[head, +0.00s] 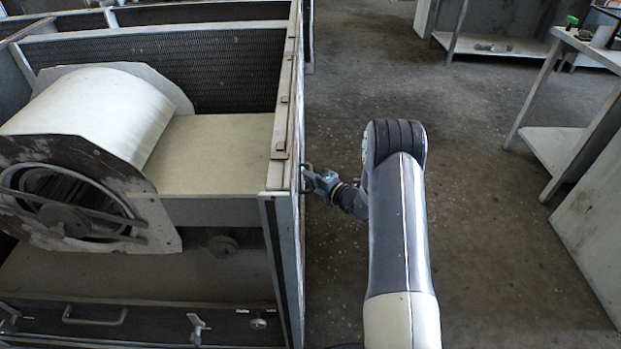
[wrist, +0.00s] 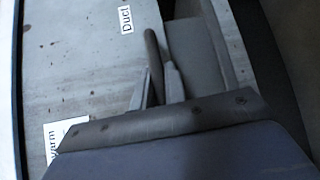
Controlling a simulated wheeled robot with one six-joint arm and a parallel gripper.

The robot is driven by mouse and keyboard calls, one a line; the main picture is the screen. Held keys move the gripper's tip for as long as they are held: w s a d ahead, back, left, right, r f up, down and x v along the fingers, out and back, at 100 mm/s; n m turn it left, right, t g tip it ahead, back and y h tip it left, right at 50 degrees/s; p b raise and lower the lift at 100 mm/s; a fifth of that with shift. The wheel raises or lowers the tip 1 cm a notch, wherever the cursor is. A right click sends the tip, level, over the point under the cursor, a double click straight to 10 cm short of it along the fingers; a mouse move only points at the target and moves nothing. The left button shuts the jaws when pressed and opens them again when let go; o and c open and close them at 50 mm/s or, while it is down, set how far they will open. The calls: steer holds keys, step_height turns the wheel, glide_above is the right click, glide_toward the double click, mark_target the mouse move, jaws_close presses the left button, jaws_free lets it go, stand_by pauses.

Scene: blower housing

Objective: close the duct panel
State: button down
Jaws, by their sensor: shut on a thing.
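The duct panel (wrist: 80,50) is a pale, stained sheet with a "Duct" label (wrist: 125,18) in the wrist view. In the head view the housing's right side is seen nearly edge-on, so I cannot tell how far the panel stands open. A dark bar handle (wrist: 151,45) stands out from the panel. My gripper (head: 308,180) reaches the housing's right side from the right. In the wrist view its two fingers (wrist: 159,80) are shut on the handle, one on each side. The handle's lower part is hidden by the fingers.
The open-topped blower housing (head: 285,110) holds a round blower (head: 95,105) at left. A second label (wrist: 62,140), partly hidden, is on the pale sheet. Bare floor (head: 480,200) lies right of my arm. Workbenches (head: 550,150) stand at the far right.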

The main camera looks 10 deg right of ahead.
step_height(320, 180, down, 32)
steer(key=b, duration=2.1)
steer(key=shift+r, duration=0.15)
steer(key=shift+d, duration=0.15)
steer(key=c, duration=1.5)
jaws_free()
steer(key=shift+o, duration=0.2)
steer(key=p+v, duration=0.4)
steer(key=v, duration=0.6)
steer(key=shift+s, duration=0.35)
steer(key=shift+w+d, duration=0.1)
